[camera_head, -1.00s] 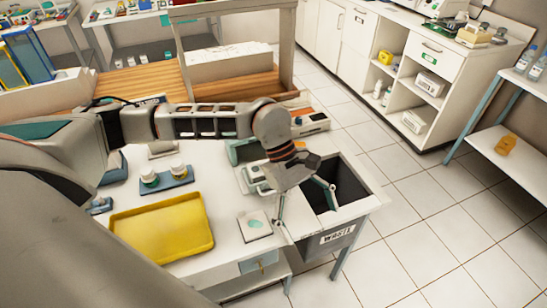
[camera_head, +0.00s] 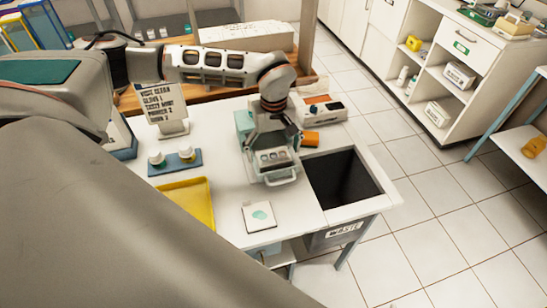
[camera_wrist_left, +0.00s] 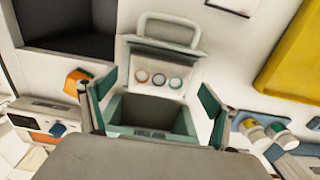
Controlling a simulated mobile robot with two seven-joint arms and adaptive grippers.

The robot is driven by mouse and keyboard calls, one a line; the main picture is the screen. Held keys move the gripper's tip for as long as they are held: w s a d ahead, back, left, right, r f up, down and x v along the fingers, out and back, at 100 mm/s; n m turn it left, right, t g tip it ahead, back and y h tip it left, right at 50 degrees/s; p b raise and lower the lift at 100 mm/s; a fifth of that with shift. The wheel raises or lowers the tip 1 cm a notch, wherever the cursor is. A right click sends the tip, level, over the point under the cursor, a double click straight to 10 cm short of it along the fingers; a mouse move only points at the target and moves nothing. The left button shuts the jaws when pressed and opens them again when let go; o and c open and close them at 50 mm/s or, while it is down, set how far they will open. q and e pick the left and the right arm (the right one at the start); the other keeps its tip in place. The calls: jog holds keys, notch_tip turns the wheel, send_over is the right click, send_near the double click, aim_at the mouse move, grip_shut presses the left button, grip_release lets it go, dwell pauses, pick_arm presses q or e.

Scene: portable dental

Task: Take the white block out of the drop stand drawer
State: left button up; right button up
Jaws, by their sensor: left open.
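The drop stand (camera_head: 272,165) is a pale unit with a looped handle at its front and several small round wells on top. It stands on the white table, left of the waste opening. In the left wrist view, its handle (camera_wrist_left: 168,30), its row of round wells (camera_wrist_left: 160,79) and a teal-walled open compartment (camera_wrist_left: 150,112) show. My left gripper (camera_wrist_left: 156,82) is open above the stand, one finger on each side of it. In the head view, the left gripper (camera_head: 270,140) covers part of the stand. I cannot make out a white block; the compartment's inside looks dark. My right gripper is not in view.
The waste opening (camera_head: 342,180) is right of the stand. A white pad with a teal patch (camera_head: 259,216) lies in front. A yellow tray (camera_head: 188,200) and a blue holder with two bottles (camera_head: 175,162) are at left.

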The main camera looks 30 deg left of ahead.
pick_arm(q)
jog(key=shift+f, duration=0.85)
jog(key=shift+c, duration=0.5)
jog(key=c, duration=1.2)
jog(key=shift+c, duration=0.2)
jog(key=shift+r, duration=0.1)
